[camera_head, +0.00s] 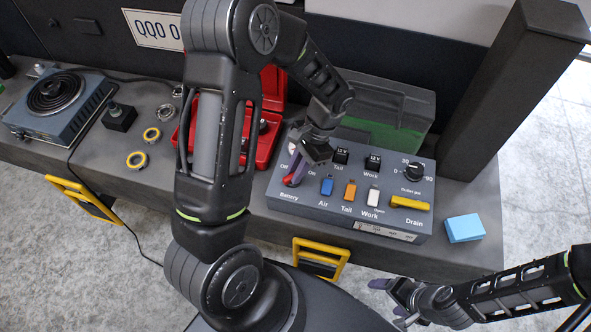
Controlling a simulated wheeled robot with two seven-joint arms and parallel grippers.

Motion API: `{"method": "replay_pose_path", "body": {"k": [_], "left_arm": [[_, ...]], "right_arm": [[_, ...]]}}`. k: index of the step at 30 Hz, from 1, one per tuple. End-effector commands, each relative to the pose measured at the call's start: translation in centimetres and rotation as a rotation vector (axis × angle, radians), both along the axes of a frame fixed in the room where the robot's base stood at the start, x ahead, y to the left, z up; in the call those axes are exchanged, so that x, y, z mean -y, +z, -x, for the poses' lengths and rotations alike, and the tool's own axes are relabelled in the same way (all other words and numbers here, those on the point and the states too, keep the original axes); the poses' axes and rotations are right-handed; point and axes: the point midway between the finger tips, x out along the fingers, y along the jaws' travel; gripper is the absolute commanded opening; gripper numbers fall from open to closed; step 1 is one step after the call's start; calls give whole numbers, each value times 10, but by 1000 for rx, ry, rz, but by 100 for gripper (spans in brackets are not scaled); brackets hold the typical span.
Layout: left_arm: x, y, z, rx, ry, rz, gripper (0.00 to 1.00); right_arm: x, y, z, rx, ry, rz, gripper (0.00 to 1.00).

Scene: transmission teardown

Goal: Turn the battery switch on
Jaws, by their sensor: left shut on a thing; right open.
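The grey control panel (325,210) stands on the bench, with its battery switch (290,182) at the left end. The switch shows as a red part, with "Off" printed to its left, "On" to its right and "Battery" below. My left gripper (296,172) reaches down from above and is shut on the battery switch, hiding most of it, so I cannot tell its exact setting. My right gripper (388,299) is open and empty, low in front of the bench, well away from the panel.
Blue, orange and white switches, a black outlet dial (412,171) and a yellow drain handle (409,202) share the panel. A red case (266,146) stands behind left, a green-filled bin (385,104) behind. A blue block (464,228) lies right. A hot plate (58,100) is far left.

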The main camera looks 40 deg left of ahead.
Motion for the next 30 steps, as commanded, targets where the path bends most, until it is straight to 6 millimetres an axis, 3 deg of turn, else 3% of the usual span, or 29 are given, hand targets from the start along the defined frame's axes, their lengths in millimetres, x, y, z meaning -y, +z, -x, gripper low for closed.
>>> {"method": "replay_pose_path", "body": {"k": [16,17,24,30], "left_arm": [[0,0,-1,3,-38,0,0],[0,0,-1,2,-38,0,16],[0,0,0,2,-36,1,36],[0,0,0,1,-36,0,36]], "right_arm": [[0,-1,0,1,0,0,80],[0,-1,0,1,0,0,80],[0,-1,0,1,0,0,80],[0,-1,0,0,0,0,80]]}}
